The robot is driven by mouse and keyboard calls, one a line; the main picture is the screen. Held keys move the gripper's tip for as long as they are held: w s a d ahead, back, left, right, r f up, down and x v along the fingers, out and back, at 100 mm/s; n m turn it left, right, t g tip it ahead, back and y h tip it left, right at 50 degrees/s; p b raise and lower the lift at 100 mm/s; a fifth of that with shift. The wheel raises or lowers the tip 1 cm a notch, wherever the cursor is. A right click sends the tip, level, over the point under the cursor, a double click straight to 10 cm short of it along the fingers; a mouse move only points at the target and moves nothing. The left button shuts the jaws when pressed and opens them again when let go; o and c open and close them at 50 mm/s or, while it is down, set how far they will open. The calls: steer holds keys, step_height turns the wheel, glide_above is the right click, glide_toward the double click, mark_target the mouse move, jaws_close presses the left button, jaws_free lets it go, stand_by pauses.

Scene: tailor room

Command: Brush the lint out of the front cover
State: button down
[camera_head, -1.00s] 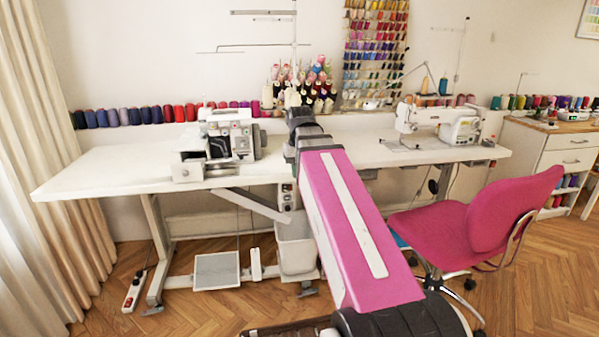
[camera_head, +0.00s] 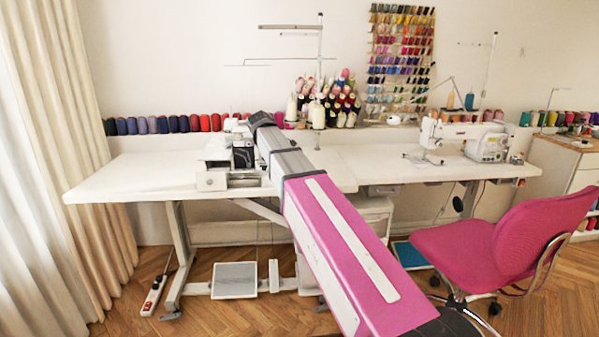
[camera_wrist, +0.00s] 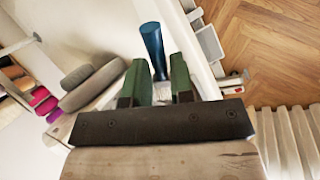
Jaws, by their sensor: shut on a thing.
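The white sewing machine (camera_head: 212,180), an overlocker by its look, stands on the left part of the long white table. Its front shows a dark opening, but my arm covers much of it, so the front cover and any lint cannot be made out. In the wrist view my gripper (camera_wrist: 162,76) has two green fingers, shut on a blue-handled brush (camera_wrist: 152,42). The handle sticks out beyond the fingers. A pale part of the brush shows between them; the bristles are not clear. In the head view my gripper is hidden behind my arm, near the machine.
The white table (camera_head: 125,178) is bare at its left end. Thread spools (camera_head: 160,125) line its back edge. A second sewing machine (camera_head: 460,138) stands to the right. A pink chair (camera_head: 510,240) stands in front of the table.

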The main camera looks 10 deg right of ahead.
steer(key=w+a+n+t, duration=0.1)
steer(key=w+a+n, duration=0.1)
steer(key=w+a, duration=0.1)
steer(key=w+a+r+n+t+y, duration=0.1)
steer(key=w+a+n+t, duration=0.1)
steer(key=a, duration=0.4)
steer(key=w+a+r+n+t, duration=0.1)
steer(key=w+a+n+t, duration=0.1)
steer(key=w+a+n, duration=0.2)
steer(key=shift+w+a+y, duration=0.4)
steer(key=shift+w+a, duration=0.1)
steer(key=shift+w, duration=0.15)
steer(key=shift+f, duration=0.1)
